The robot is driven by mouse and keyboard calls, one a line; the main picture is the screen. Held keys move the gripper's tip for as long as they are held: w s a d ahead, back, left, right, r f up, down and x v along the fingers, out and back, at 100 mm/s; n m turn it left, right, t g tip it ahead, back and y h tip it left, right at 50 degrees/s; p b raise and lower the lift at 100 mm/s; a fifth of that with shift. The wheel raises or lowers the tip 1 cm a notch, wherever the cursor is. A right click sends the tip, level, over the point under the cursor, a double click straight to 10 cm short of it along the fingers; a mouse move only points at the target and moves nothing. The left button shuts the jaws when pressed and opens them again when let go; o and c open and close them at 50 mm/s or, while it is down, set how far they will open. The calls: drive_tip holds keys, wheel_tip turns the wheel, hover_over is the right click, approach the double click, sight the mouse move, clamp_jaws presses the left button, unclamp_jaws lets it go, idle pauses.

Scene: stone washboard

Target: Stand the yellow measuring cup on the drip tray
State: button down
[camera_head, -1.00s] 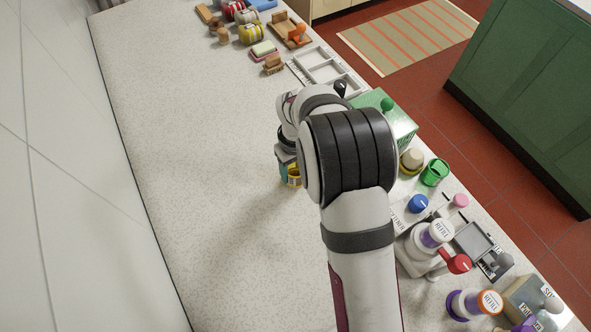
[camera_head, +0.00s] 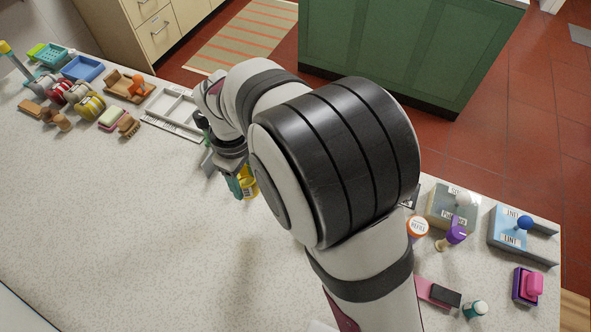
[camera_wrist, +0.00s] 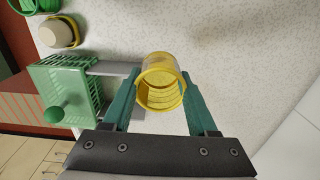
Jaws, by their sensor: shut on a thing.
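The yellow measuring cup (camera_wrist: 161,88) is between the two green fingers of my gripper (camera_wrist: 160,100) in the wrist view, with a finger against each side. It looks translucent, with a bright yellow rim. In the head view the cup (camera_head: 249,187) shows only partly, beside my gripper (camera_head: 236,183) and behind my arm. How high it is above the counter is hard to tell. I cannot tell for certain which thing is the drip tray; a green slotted box with a round knob (camera_wrist: 66,105) and grey flat strips lies left of the cup in the wrist view.
A white compartment tray (camera_head: 168,123) lies beyond my gripper at the counter's far edge. Rollers, brushes and a blue tray (camera_head: 83,68) crowd the far left. A grey box (camera_head: 448,208) and blue box (camera_head: 508,232) stand at right.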

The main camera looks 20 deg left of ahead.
drive_tip(key=w+d+r+m, duration=0.7)
drive_tip(key=w+d, duration=0.3)
drive_tip(key=d, duration=0.3)
drive_tip(key=w+d+r+m, duration=0.1)
drive_tip(key=d+r+m, duration=0.25)
drive_tip(key=d, duration=0.65)
drive_tip(key=w+d+r+m, duration=0.1)
drive_tip(key=d+r+m, duration=0.25)
drive_tip(key=d, duration=0.65)
drive_tip(key=w+d+f+n, duration=0.1)
drive_tip(key=d+f+n, duration=0.1)
drive_tip(key=f+n, duration=0.35)
drive_tip(key=w+d+f+n, duration=0.2)
drive_tip(key=f+n, duration=0.2)
drive_tip(key=f, duration=0.3)
drive_tip(key=w+a+f, duration=0.1)
drive_tip(key=a+f, duration=0.1)
drive_tip(key=a, duration=0.1)
drive_tip(key=w+a+f, duration=0.1)
drive_tip(key=a+f, duration=0.2)
drive_tip(key=a, duration=0.1)
drive_tip(key=w+a+f, duration=0.1)
drive_tip(key=a+f, duration=0.1)
drive_tip(key=a, duration=0.1)
drive_tip(key=shift+w+a+f, duration=0.15)
drive_tip(key=shift+w+a, duration=0.1)
drive_tip(key=shift+w, duration=0.1)
wheel_tip(320, 180, down, 4)
drive_tip(key=shift+a+f, duration=0.1)
drive_tip(key=shift+a, duration=0.05)
